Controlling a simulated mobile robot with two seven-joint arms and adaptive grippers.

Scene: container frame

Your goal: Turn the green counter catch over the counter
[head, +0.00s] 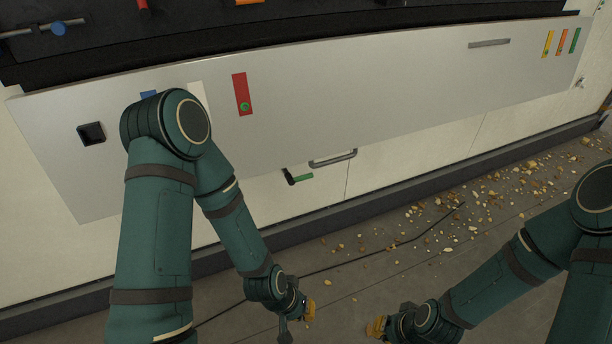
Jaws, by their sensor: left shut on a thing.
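The green counter catch (302,179) is a small green lever on a dark pivot. It sits on the pale wall just under the lower edge of the long grey counter panel (400,90), its green arm pointing right. My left gripper (303,310) is low in the view, well below the catch and apart from it, above the floor. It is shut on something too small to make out. My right gripper (376,327) is at the bottom, right of the left one. Its fingers are too small to tell open from shut.
A grey bar handle (333,158) is right of the catch. The panel carries a red strip (240,93) with a green dot, a black square recess (91,133) and coloured strips at the right. Yellowish crumbs (480,215) and a dark cable (400,243) lie on the floor.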

